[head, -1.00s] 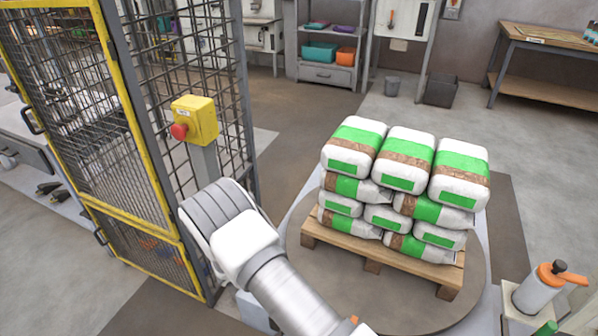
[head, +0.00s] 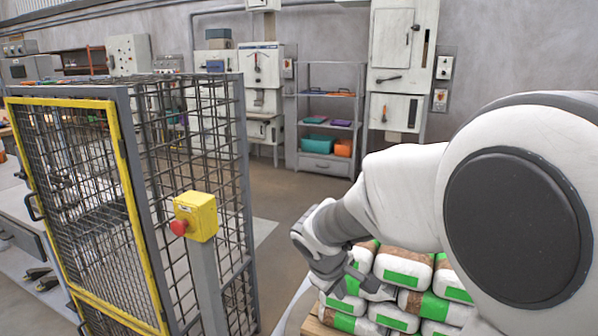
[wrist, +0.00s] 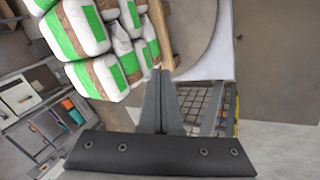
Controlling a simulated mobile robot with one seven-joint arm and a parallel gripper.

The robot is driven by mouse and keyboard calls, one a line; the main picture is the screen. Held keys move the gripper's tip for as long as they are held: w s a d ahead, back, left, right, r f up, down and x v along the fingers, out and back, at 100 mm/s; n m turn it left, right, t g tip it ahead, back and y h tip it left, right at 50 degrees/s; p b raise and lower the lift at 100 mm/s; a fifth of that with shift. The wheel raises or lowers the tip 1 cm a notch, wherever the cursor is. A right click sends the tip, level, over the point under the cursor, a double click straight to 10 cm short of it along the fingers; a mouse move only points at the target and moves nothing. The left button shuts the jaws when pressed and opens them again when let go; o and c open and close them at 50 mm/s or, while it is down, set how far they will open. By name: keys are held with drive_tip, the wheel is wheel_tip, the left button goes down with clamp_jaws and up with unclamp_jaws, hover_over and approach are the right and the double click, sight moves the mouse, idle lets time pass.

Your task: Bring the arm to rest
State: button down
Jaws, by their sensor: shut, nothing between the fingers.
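My arm reaches across the right of the head view, with a large white link close to the camera. My gripper (head: 372,286) hangs in front of the stack of bags in that picture. In the wrist view my gripper (wrist: 161,76) has its two grey fingers together, with nothing between them. The white, green and brown bags (head: 403,265) stand stacked, partly hidden behind my arm. They also show, tilted, at the upper left of the wrist view (wrist: 82,30). I cannot tell the exact gap between the gripper and the bags.
A yellow box with a red button (head: 195,216) stands on a grey post, left of my arm. Behind it is a mesh cage with a yellow-framed door (head: 132,215). Shelving (head: 328,120) and cabinets (head: 402,60) line the back wall. The floor between cage and shelves is clear.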

drive_tip(key=s+d+r+m+t+y, duration=0.1)
drive_tip(key=s+d+r+m+y, duration=0.25)
drive_tip(key=s, duration=0.75)
drive_tip(key=s+d+r+m+h, duration=0.15)
drive_tip(key=s+r+m, duration=0.4)
drive_tip(key=s, duration=0.65)
wheel_tip(320, 180, up, 21)
drive_tip(key=y+p, duration=0.1)
drive_tip(key=p, duration=1.9)
drive_tip(key=shift+w+d+f, duration=0.15)
drive_tip(key=shift+w+d, duration=0.1)
drive_tip(key=shift+d, duration=0.1)
drive_tip(key=shift+d, duration=0.15)
